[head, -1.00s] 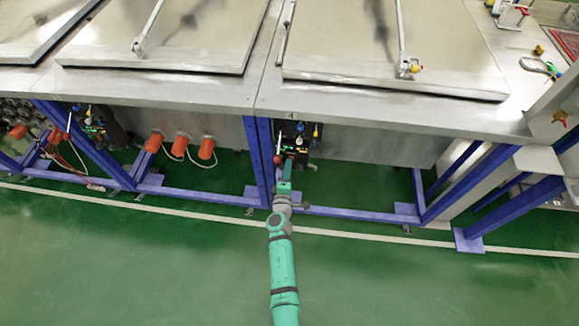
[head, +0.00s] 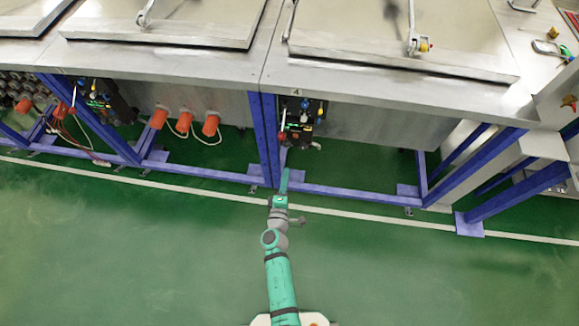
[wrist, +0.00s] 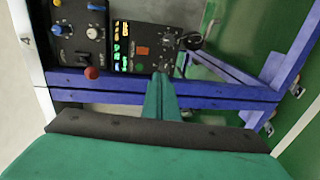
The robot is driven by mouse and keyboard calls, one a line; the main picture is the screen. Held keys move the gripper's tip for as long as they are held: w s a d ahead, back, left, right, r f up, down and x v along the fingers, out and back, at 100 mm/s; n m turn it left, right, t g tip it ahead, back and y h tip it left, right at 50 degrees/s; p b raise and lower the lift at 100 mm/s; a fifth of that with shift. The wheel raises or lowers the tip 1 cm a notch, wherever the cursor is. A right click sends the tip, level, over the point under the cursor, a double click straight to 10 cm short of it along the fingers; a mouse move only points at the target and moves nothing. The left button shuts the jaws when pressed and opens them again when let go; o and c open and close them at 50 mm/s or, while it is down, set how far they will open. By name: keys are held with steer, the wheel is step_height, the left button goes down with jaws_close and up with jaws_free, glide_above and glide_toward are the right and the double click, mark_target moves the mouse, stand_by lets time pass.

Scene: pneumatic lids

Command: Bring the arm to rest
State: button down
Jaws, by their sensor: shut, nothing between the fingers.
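My arm is green and reaches up from the bottom middle of the head view. My gripper (head: 284,176) is at its end, in front of the blue frame and below the black control panel (head: 301,118). In the wrist view my gripper (wrist: 162,80) points toward the panel (wrist: 143,45), and its fingers are together with nothing between them. A gap shows between the fingertips and the panel in the head view. The panel carries a red knob (wrist: 91,73), several other knobs and lit green and yellow indicators.
The steel bench (head: 350,80) with metal lids (head: 400,35) runs across the top. Blue legs (head: 266,140) and a low blue rail (head: 350,193) stand below it. Orange plugs (head: 211,124) are at left. Green floor (head: 130,250) in front is clear.

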steer(key=shift+s+d, duration=0.2)
steer(key=shift+s, duration=0.3)
steer(key=s+r+m+g+y, duration=0.25)
steer(key=s+m, duration=0.45)
steer(key=s, duration=1.7)
steer(key=s+r+m, duration=0.4)
steer(key=s+r, duration=0.2)
steer(key=r, duration=0.4)
steer(key=s+r+m+t, duration=0.1)
steer(key=s+r+m, duration=0.4)
steer(key=r, duration=0.5)
steer(key=shift+s+a, duration=0.4)
steer(key=shift+s, duration=0.1)
